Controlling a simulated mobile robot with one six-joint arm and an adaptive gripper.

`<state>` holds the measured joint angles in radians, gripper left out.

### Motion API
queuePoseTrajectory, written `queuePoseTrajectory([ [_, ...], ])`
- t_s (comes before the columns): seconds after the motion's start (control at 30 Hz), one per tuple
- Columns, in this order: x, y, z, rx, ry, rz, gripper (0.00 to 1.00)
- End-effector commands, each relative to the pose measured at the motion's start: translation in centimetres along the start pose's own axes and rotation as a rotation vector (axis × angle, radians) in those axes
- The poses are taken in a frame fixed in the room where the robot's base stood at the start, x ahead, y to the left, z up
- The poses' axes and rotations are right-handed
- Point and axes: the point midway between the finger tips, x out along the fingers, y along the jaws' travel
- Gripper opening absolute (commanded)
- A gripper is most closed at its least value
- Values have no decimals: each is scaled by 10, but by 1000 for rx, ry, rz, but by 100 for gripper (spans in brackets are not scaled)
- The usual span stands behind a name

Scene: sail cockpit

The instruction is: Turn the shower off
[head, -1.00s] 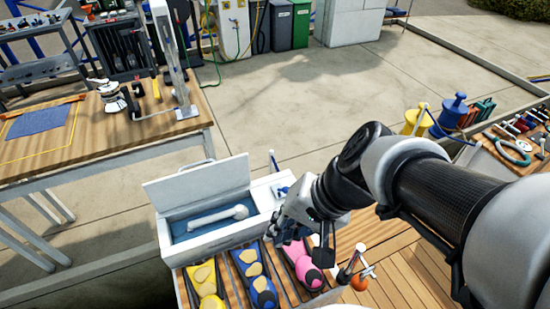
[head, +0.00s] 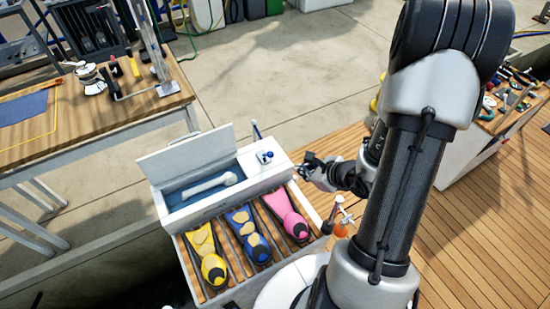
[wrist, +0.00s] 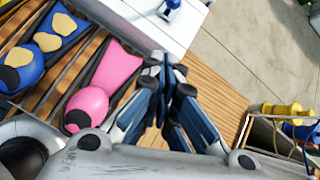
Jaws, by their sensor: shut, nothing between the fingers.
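A white shower handset (head: 212,184) lies in the blue-lined recess of a white box (head: 190,213), whose lid (head: 187,152) stands open. A small white fitting with a blue knob (head: 265,157) sits on the box top, right of the recess; it is partly seen at the top of the wrist view (wrist: 170,9). I cannot make out any water. My gripper (head: 304,166) is shut and empty, just right of the box's right end, apart from the knob. In the wrist view its fingertips (wrist: 171,62) are together beside a pink fin.
Yellow (head: 210,255), blue (head: 250,238) and pink (head: 288,214) fins lie in slatted slots before the box. An orange ball (head: 341,229) and metal fittings stand at their right. A thin upright rod (head: 256,131) rises behind the knob. Wooden decking (head: 480,215) is clear on the right.

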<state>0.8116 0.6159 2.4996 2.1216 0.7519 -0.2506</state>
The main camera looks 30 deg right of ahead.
Motion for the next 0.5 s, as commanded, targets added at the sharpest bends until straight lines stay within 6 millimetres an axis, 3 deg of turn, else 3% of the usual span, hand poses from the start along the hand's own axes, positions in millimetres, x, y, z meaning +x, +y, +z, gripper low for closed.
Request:
queuePoseTrajectory([
  [0.1,1,-3,-8,33,15,-12,0],
  [0.5,6,-3,-8,31,13,-12,0],
])
